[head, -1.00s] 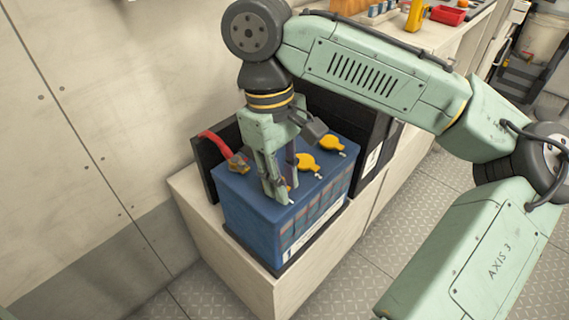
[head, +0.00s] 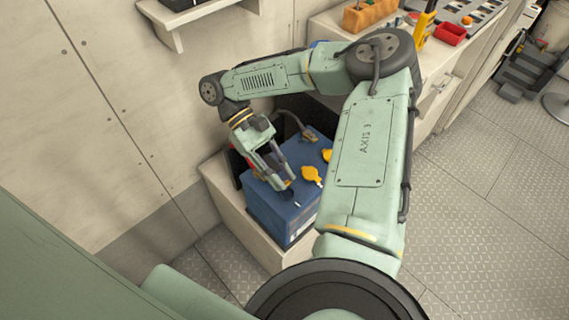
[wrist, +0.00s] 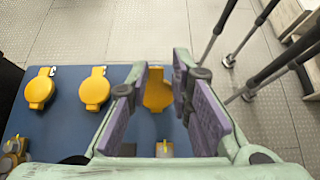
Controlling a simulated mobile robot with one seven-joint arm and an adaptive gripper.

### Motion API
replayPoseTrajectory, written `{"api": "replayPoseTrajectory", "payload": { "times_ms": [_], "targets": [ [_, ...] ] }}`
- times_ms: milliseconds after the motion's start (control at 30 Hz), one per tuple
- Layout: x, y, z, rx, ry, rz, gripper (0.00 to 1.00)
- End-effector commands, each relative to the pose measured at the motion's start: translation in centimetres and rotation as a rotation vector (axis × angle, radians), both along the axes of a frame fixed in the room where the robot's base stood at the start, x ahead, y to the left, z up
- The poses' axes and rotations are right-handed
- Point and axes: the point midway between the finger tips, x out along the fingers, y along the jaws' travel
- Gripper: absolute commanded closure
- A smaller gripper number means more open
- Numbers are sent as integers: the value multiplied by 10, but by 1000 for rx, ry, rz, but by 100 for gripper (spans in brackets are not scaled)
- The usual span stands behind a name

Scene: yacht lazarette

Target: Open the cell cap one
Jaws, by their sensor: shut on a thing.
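A blue battery (head: 262,205) stands on a pale ledge, with yellow round caps along its top. My gripper (head: 284,186) reaches down at a slant to the battery's near end. In the wrist view my gripper (wrist: 161,78) has its purple-lined fingers on either side of the end yellow cap (wrist: 157,94), shut on it. The fingers hide the cap's sides, and I cannot tell how far it is raised. The middle cap (head: 312,175) and the far cap (head: 327,155) lie flat on the battery; the wrist view shows them as well (wrist: 94,91) (wrist: 40,90).
A cable lug (head: 309,134) sits at the battery's back. A wall (head: 110,110) rises at the left. A counter with a red bin (head: 451,33) and a yellow tool (head: 425,25) stands at the upper right.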

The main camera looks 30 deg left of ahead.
Motion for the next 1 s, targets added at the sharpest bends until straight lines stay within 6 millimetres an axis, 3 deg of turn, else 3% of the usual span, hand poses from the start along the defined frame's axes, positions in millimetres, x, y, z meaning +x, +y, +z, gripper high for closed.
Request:
{"api": "replayPoseTrajectory", "payload": {
  "times_ms": [33,400,1000],
  "targets": [
    [8,1,4,-42,-14,1,100],
    [12,10,0,-204,47,-1,100],
    [12,11,-3,-242,67,-7,100]
  ]
}}
